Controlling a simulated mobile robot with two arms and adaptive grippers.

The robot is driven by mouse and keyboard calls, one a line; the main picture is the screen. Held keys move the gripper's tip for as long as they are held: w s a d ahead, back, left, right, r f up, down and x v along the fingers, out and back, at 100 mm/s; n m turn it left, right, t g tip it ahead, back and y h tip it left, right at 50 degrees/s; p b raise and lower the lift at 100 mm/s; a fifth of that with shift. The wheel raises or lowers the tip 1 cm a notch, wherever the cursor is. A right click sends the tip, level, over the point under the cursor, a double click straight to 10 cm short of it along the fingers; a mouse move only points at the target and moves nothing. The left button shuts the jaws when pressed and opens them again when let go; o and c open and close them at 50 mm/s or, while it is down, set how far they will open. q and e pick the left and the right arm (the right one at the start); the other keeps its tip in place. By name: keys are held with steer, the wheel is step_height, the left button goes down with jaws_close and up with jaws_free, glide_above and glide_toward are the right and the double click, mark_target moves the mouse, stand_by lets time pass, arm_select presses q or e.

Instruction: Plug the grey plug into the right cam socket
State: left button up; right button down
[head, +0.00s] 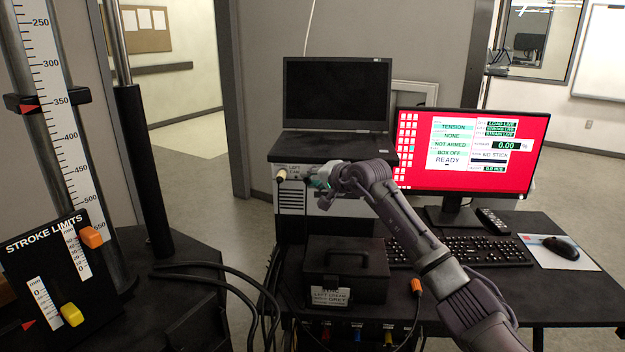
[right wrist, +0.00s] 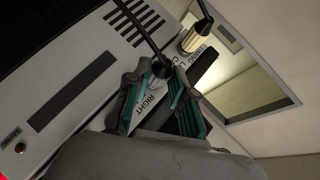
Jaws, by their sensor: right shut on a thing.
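My right gripper (head: 322,180) is at the front of the grey-white box under the laptop. In the right wrist view, its teal fingers (right wrist: 163,88) are shut on the grey plug (right wrist: 161,68), whose black cable leads up and left. The plug is over the panel by the label reading RIGHT (right wrist: 152,104). The right cam socket is hidden behind plug and fingers, so I cannot tell whether the plug is seated. A cream-and-brass plug (right wrist: 195,38) is at the left cam position; it also shows in the head view (head: 281,175). My left gripper is out of view.
The red monitor (head: 470,150), keyboard (head: 460,250) and mouse (head: 562,247) are at right.

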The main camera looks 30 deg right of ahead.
mark_target(311, 178)
steer(key=shift+d+r, duration=0.1)
steer(key=shift+r, duration=0.1)
steer(key=c, duration=1.3)
jaws_free()
steer(key=shift+w, duration=0.1)
steer(key=o, duration=0.4)
steer(key=shift+w+f, duration=0.1)
steer(key=shift+f, duration=0.05)
steer(key=o, duration=0.5)
steer(key=shift+v, duration=2.55)
steer(key=v, duration=1.2)
steer(key=shift+f, duration=0.1)
